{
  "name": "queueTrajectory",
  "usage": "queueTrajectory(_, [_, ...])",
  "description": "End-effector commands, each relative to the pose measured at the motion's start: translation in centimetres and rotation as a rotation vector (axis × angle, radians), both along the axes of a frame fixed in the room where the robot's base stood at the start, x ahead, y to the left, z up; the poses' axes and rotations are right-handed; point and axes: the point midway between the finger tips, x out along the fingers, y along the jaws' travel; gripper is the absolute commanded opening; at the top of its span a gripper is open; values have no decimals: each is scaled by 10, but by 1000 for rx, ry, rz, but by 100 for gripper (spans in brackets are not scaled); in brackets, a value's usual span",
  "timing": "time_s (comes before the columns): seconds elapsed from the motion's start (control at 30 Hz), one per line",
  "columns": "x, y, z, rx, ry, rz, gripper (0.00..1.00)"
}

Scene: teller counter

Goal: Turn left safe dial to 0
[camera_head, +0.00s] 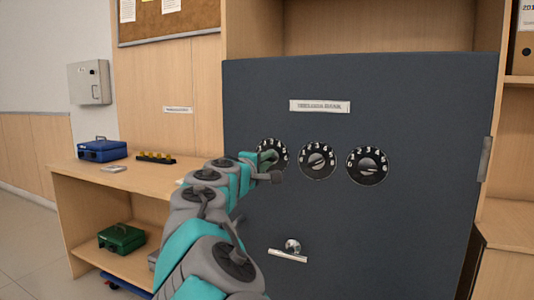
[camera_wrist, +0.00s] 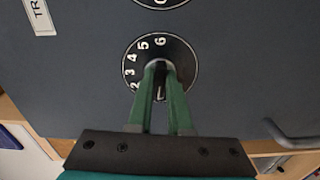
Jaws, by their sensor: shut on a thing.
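The left safe dial (camera_head: 280,149) is a round black disc with white digits on the dark safe door, partly hidden by my arm in the head view. The knob's pointer cannot be read. In the head view my gripper (camera_head: 268,160) is at the left dial.
The middle dial (camera_head: 318,160) and right dial (camera_head: 367,165) sit beside it, clear of my arm. A door handle (camera_head: 288,255) is below. A wooden counter (camera_head: 140,179) at left holds a blue cash box (camera_head: 102,149). A green box (camera_head: 121,238) is on its shelf.

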Motion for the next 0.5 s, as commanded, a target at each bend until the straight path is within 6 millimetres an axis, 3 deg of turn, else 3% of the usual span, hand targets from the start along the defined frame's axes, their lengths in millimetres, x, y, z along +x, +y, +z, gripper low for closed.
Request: queueTrajectory(0.5, [0, 1, 0, -92, 32, 2, 0])
